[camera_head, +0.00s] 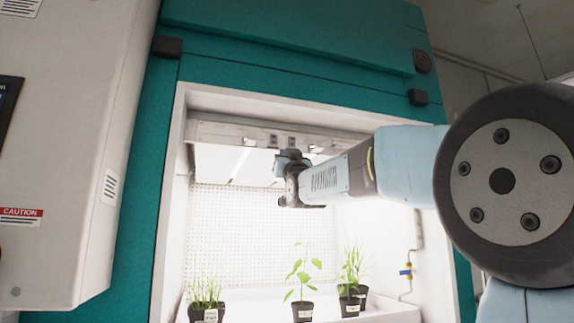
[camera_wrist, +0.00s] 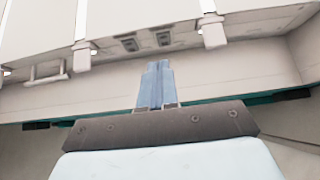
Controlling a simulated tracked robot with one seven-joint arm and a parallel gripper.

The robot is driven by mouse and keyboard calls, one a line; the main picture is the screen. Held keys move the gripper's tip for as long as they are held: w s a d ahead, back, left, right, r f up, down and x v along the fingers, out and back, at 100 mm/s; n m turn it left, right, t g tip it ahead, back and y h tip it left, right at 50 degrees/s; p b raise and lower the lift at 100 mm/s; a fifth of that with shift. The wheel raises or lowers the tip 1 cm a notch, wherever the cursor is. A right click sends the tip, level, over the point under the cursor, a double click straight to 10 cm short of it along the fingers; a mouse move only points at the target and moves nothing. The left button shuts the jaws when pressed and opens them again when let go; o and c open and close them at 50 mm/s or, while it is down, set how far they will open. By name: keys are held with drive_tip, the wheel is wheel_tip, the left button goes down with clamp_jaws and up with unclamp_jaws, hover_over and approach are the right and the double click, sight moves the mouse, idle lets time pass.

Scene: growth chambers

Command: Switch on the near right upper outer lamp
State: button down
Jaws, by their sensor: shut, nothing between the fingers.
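The open growth chamber has a pale beam (camera_head: 230,130) along the top of its opening, with small dark switches (camera_head: 273,140) on it. In the wrist view two dark rocker switches (camera_wrist: 128,43) and (camera_wrist: 163,38) sit side by side on the beam. Lamp tubes (camera_head: 241,160) run back under the chamber ceiling; I cannot tell which is the near right upper outer lamp. My gripper (camera_head: 288,156) is just below the beam. Its blue fingers, also in the wrist view (camera_wrist: 156,65), are shut and empty, pointing toward the right-hand switch there. Contact cannot be judged.
Potted plants (camera_head: 303,311) stand on the white chamber floor. A teal frame (camera_head: 290,82) surrounds the opening. A grey cabinet (camera_head: 70,150) stands at left. Lamp brackets (camera_wrist: 213,32) flank the switches in the wrist view. The space between gripper and plants is free.

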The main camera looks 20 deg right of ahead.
drive_tip(key=shift+s+f, duration=0.55)
drive_tip(key=shift+f, duration=0.2)
drive_tip(key=shift+s+f, duration=0.5)
drive_tip(key=shift+f, duration=0.25)
drive_tip(key=s+f+g, duration=0.4)
drive_tip(key=f+g, duration=0.1)
drive_tip(key=f, duration=0.7)
drive_tip(key=s+f+g, duration=0.4)
drive_tip(key=f+g, duration=0.1)
drive_tip(key=f, duration=0.8)
drive_tip(key=s+f+g, duration=1)
drive_tip(key=s+f, duration=1.1)
drive_tip(key=f, duration=0.3)
drive_tip(key=shift+a, duration=0.45)
